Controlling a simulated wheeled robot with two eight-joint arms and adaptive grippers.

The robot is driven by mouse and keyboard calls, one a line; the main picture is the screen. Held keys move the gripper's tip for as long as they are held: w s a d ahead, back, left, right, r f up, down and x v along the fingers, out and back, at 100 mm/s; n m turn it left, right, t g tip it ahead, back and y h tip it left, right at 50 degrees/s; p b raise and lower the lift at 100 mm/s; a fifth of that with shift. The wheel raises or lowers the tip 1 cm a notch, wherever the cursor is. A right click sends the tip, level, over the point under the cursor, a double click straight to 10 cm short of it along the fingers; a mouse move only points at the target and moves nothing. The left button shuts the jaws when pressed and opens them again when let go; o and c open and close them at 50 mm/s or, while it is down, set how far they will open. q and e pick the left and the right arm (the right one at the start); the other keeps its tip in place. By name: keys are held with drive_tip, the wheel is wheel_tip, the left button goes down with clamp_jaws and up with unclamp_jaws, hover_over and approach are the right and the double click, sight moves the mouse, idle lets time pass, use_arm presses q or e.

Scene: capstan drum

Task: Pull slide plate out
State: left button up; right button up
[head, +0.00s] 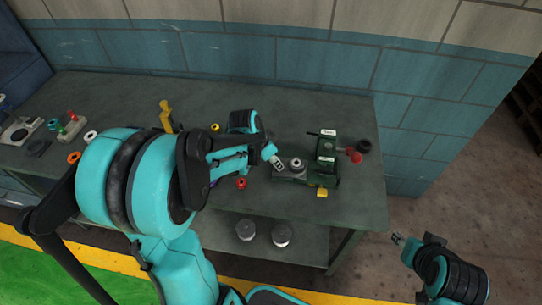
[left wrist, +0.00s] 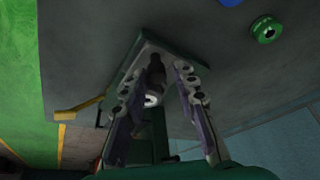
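A dark green machine (head: 325,170) stands on the workbench. A grey plate-like part (head: 290,178), which looks like the slide plate, sticks out from its left side and carries a round metal piece (head: 297,164). My left gripper (head: 278,162) is at the left edge of this part. In the left wrist view its two fingers (left wrist: 158,72) are spread, with a dark round post and a pale ring (left wrist: 152,100) between them. I cannot tell whether the fingers touch anything. My right gripper (head: 397,239) is beyond the bench's right end, away from the machine; its finger gap is too small to read.
The machine has a red knob (head: 355,156) on its right and a yellow tab (head: 321,193) in front. A black ring (head: 364,146) lies behind right. A red ring (head: 241,183) lies left of the machine. Two metal cylinders (head: 281,235) stand on the lower shelf. The bench's front right is clear.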

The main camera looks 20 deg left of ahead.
use_arm(q)
drive_tip(key=v, duration=1.1)
drive_tip(key=shift+s+r, duration=0.2)
drive_tip(key=shift+r, duration=0.05)
drive_tip(key=s+d+f+n+t+y, duration=0.1)
drive_tip(key=s+d+n+t+y, duration=0.1)
drive_tip(key=s+d+n, duration=0.3)
drive_tip(key=shift+s+d+n+t, duration=0.55)
drive_tip(key=shift+s+d, duration=1.1)
drive_tip(key=shift+s, duration=1.3)
